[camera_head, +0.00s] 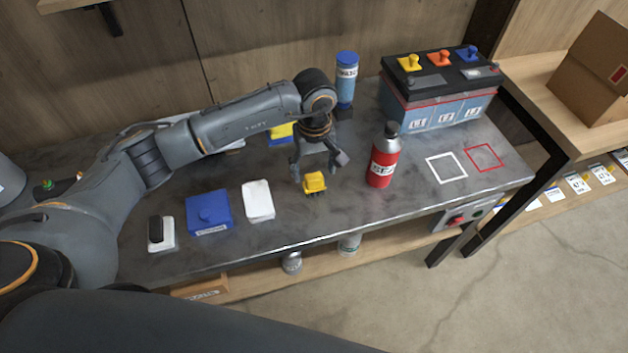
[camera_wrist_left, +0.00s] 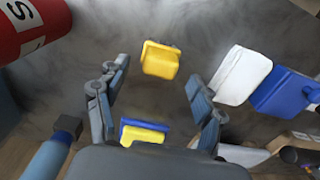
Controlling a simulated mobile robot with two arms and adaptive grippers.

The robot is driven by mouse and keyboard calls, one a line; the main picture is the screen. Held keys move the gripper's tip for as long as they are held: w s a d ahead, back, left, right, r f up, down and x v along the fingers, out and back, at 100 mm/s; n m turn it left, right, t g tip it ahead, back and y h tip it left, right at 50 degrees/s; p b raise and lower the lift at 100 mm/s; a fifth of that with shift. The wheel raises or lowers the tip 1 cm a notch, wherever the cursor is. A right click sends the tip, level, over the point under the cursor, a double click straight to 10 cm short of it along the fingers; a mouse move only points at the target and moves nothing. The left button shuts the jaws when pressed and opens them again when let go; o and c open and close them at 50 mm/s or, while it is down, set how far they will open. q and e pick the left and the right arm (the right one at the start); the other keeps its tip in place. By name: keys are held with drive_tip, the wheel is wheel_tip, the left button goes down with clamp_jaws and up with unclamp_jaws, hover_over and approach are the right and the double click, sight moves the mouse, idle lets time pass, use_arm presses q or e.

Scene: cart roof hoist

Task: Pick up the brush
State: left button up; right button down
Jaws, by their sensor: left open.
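A small yellow block with a dark underside (camera_head: 314,182), which looks like the brush, lies on the grey worktop. In the left wrist view the yellow block (camera_wrist_left: 160,60) shows beyond the fingertips, between their lines. My left gripper (camera_head: 318,165) is open and empty, pointing down just above and behind the block. Its two spread fingers also show in the left wrist view (camera_wrist_left: 158,76). I cannot tell whether either finger touches the block. My right gripper is not in view.
A red bottle (camera_head: 383,160) stands to the right of the gripper. A blue bottle (camera_head: 346,80) and a yellow-and-blue item (camera_head: 281,131) are behind it. A white cloth (camera_head: 258,200), a blue box (camera_head: 209,212) and a black-handled white block (camera_head: 160,234) lie left. A battery (camera_head: 440,90) stands back right.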

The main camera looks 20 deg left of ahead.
sight(314, 176)
use_arm(q)
drive_tip(key=shift+f+p, duration=0.3)
drive_tip(key=shift+f, duration=1.45)
drive_tip(key=shift+c, duration=0.2)
drive_tip(key=c, duration=1.2)
drive_tip(key=shift+r, duration=0.1)
